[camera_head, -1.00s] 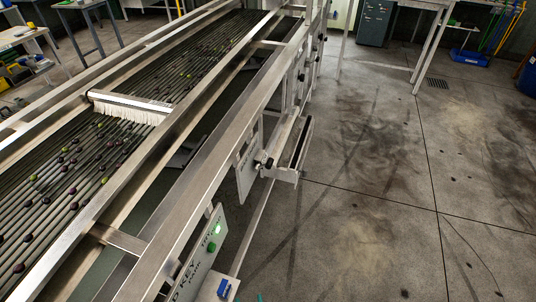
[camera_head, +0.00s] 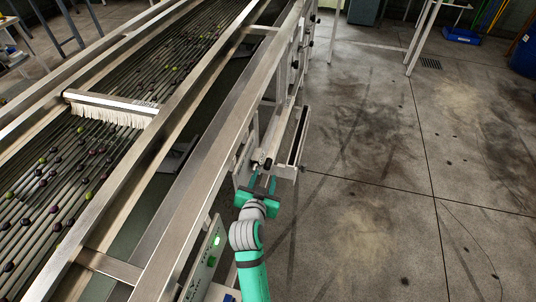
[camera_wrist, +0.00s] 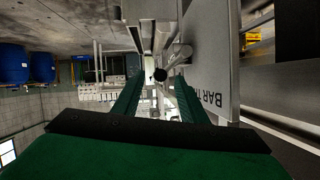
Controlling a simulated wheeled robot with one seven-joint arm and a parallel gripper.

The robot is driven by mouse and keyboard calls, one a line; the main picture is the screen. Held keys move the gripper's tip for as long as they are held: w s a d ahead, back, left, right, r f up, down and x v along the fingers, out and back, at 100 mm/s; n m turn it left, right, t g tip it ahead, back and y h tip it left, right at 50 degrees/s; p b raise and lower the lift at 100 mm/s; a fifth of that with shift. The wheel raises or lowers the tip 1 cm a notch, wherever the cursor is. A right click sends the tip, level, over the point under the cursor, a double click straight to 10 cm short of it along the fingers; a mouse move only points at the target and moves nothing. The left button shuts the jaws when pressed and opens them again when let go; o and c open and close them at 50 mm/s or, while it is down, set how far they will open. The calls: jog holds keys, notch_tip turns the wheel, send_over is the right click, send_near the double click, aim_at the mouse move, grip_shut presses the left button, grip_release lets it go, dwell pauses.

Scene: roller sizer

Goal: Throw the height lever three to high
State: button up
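My gripper (camera_head: 263,183) is beside the machine's side, with its green fingers reaching toward a small lever with a black knob (camera_head: 267,163). In the wrist view my gripper (camera_wrist: 161,84) is open, with a finger on each side. The black knob (camera_wrist: 160,75) on its metal stem appears in the gap between the fingertips; I cannot tell whether either finger touches it. A grey plate (camera_wrist: 212,65) with partly readable lettering, "BAR T", stands beside the lever. No number three is readable. More black knobs (camera_head: 295,64) show farther along the machine's side.
The sizer's steel rail (camera_head: 190,160) runs along my left. Dark and green fruit lies on the rollers beyond it. A narrow open tray (camera_head: 298,140) juts out just past my gripper. The concrete floor (camera_head: 370,200) at right is clear.

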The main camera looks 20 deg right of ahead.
aim_at(270, 159)
jog(key=shift+w+d+r, duration=0.4)
jog(key=shift+w+d, duration=0.1)
jog(key=shift+w, duration=0.25)
jog(key=shift+w+d+f, duration=0.1)
jog(key=shift+w+d, duration=0.05)
jog(key=shift+w, duration=0.15)
jog(key=x, duration=0.9)
jog(key=shift+w+d+f, duration=0.2)
jog(key=shift+w, duration=0.1)
